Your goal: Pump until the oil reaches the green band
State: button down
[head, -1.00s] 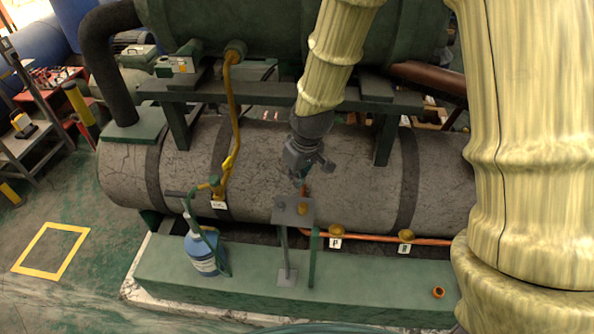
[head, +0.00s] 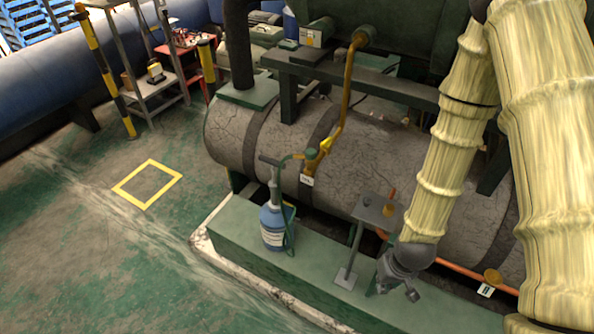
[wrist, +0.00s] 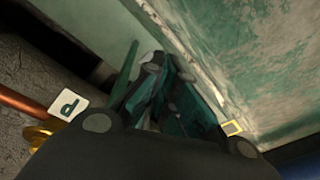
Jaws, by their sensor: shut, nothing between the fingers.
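The blue oil pump (head: 272,228) with a white label stands upright on the green ledge in the head view. Its dark handle (head: 268,160) sticks out at the top left, and a green hose runs up from it to a yellow valve (head: 314,158) on the grey tank. My gripper (head: 411,292) is shut and empty, low over the ledge, to the right of the pump and apart from it. Its dark fingers also show in the wrist view (wrist: 168,85). I cannot make out an oil level or a green band.
A small metal stand (head: 378,210) rises between the pump and my gripper. The large grey tank (head: 265,140) lies behind the green ledge (head: 230,219). A yellow square (head: 147,184) marks clear floor at left. A tagged orange pipe (head: 455,267) runs at right.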

jog(key=s+d+f+m+g+b, duration=0.1)
jog(key=s+f+b, duration=0.2)
jog(key=s+f, duration=1.1)
jog(key=shift+s+d+h+b, duration=0.2)
jog(key=shift+s+h+b, duration=0.2)
jog(key=shift+s, duration=0.8)
